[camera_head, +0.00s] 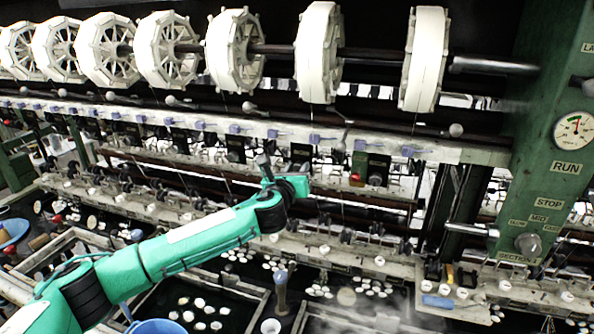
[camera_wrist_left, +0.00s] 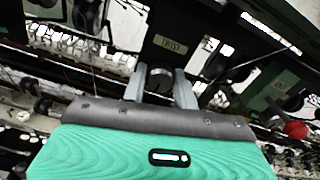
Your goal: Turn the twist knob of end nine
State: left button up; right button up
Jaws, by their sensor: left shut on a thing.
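In the left wrist view a dark round twist knob (camera_wrist_left: 160,78) sits between the two grey fingers of my left gripper (camera_wrist_left: 161,86). The fingers are shut on its sides. Behind it is a dark box (camera_wrist_left: 185,22) with a small label plate whose lettering is too blurred to read. In the head view my left gripper (camera_head: 264,165) reaches the row of dark boxes below the pale rail, and my own wrist hides the knob there. My right gripper is in neither view.
Another box (camera_head: 372,170) with a red knob (camera_head: 356,178) is to the right; the red knob also shows in the left wrist view (camera_wrist_left: 296,130). White reels (camera_head: 318,52) hang above. Basins with white cocoons (camera_head: 195,305) lie below. A green post (camera_head: 545,130) stands at right.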

pick_arm(q)
jog(key=shift+f, duration=0.25)
jog(key=o, duration=0.7)
jog(key=shift+o, duration=1.4)
jog(key=shift+r, duration=0.15)
jog(key=shift+s, duration=0.15)
jog(key=b+v, duration=0.6)
jog(key=v, duration=0.7)
jog(key=shift+s+a, duration=0.2)
jog(key=shift+s, duration=0.05)
